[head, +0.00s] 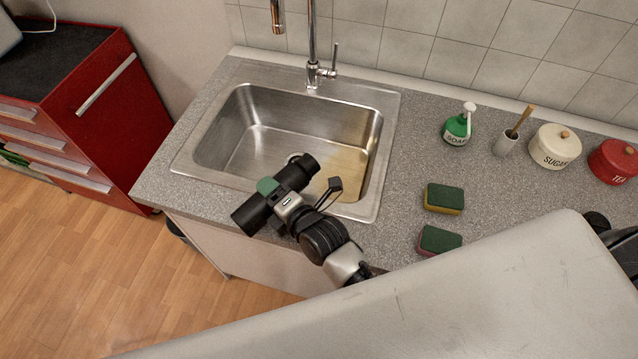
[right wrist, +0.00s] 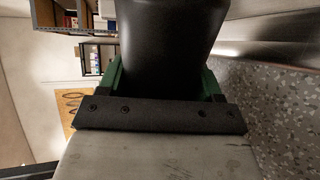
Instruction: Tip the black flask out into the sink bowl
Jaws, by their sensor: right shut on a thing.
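The black flask (head: 250,213) lies tilted close to horizontal in my right gripper (head: 276,192). Its upper right end is over the sink bowl (head: 228,130), and its lower left end is over the front counter edge. The gripper's green fingers are shut around the flask's middle. In the right wrist view the dark flask (right wrist: 170,45) fills the space between the green fingers. A tan patch shows on the right part of the steel bowl's floor; I cannot tell whether it is liquid. The flask's opening is not clear. My left gripper is not in view.
A tap (head: 312,45) stands behind the bowl. Two sponges (head: 444,198), a green soap bottle (head: 457,129), a small holder (head: 505,143), a sugar jar (head: 554,147) and a red tea jar (head: 614,162) are on the right counter. A red cabinet (head: 110,110) stands at left.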

